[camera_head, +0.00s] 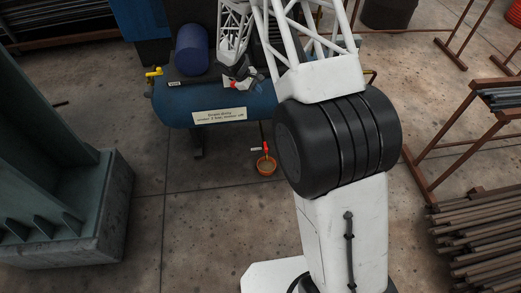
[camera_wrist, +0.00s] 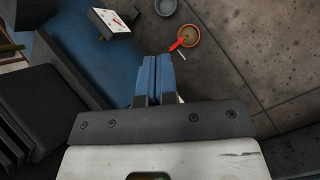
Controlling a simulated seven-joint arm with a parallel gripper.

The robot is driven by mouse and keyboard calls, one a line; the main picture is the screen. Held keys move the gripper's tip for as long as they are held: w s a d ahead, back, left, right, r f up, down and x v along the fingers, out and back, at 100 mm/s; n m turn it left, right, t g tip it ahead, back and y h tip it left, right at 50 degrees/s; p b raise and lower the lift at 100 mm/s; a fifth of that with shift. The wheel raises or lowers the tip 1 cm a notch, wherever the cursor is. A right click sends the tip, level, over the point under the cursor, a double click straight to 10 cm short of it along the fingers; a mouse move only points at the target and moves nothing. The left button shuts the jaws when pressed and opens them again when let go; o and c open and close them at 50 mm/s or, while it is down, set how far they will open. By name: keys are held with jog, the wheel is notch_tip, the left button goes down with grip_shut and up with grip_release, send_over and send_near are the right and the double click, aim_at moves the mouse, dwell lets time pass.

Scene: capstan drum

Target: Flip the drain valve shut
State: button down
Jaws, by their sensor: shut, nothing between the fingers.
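The drain valve is the small red lever (camera_head: 266,147) below the blue tank, just above an orange bowl (camera_head: 266,168). In the wrist view the red lever (camera_wrist: 178,44) slants across the edge of the orange bowl (camera_wrist: 187,37). My gripper (camera_wrist: 158,57) has blue fingertips, pressed together with nothing between them. They point toward the lever and appear apart from it, slightly below and left of it in that view. In the head view my gripper is small and partly obscured beside the tank, above the valve. The valve's body is hard to make out.
The blue tank (camera_head: 180,105) carries a cream label (camera_head: 219,116) and a yellow fitting (camera_head: 153,73) at its left end. A green-grey machine (camera_head: 65,205) stands left. Racks of pipes (camera_head: 480,235) stand right.

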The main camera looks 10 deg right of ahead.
jog(key=w+a+f+n, duration=0.2)
jog(key=f+n, duration=0.1)
jog(key=f, duration=1.2)
jog(key=w+a+f+n+t+h, duration=0.1)
jog(key=w+a+f+n, duration=0.1)
jog(key=f, duration=1.4)
jog(key=w+a+f+n+t, duration=0.1)
jog(key=a+f+n, duration=0.3)
jog(key=f, duration=1.1)
jog(key=shift+w+f+h, duration=0.25)
jog(key=shift+w+h, duration=0.15)
jog(key=shift+w, duration=0.25)
jog(key=d+r+x, duration=0.2)
jog(key=x, duration=1)
jog(key=shift+w+d+f, duration=0.25)
jog(key=shift+w+d, duration=0.05)
jog(key=shift+w, duration=0.05)
